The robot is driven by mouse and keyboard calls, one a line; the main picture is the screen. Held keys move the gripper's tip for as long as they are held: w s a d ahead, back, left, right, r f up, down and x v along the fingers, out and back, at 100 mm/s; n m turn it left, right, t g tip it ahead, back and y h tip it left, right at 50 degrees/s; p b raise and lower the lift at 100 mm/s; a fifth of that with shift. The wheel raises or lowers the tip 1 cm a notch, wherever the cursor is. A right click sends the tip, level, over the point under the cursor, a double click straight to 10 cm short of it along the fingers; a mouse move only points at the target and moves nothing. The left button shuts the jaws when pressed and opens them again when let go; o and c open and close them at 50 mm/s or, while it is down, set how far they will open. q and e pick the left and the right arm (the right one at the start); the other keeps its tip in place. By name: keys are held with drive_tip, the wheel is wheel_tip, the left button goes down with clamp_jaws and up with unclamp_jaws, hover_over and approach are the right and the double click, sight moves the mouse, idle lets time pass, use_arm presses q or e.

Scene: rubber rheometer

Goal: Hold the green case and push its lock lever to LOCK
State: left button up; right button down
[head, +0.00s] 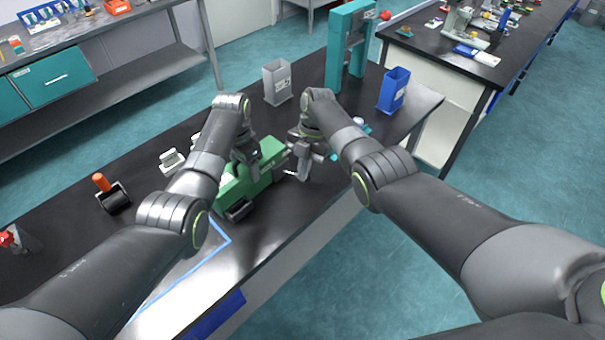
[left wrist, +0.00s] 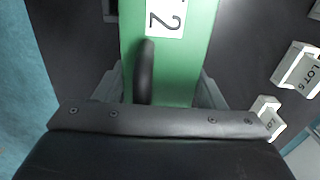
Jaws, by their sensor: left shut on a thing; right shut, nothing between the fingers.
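The green case (head: 240,189) lies on the dark bench in the middle of the head view. It also fills the middle of the left wrist view (left wrist: 168,66), with a white label (left wrist: 166,18) ending in "2" and a dark curved handle (left wrist: 144,72). My left gripper (head: 246,163) is over the case, shut on it, its fingers down on both sides. My right gripper (head: 303,166) is shut and empty, close to the case's right end. I cannot make out the lock lever or its setting; the right gripper may cover it.
A grey bin (head: 277,84), a blue bin (head: 394,90) and a teal frame (head: 346,50) stand behind. An orange-handled roller (head: 113,194) lies at left. White lot blocks (left wrist: 297,70) lie beside the case. The bench's front edge is near the case.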

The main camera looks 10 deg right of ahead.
drive_tip(key=v, duration=0.8)
drive_tip(key=shift+w+r, duration=0.15)
drive_tip(key=shift+r, duration=0.15)
use_arm(q)
drive_tip(key=o, duration=1.4)
drive_tip(key=shift+c, duration=0.2)
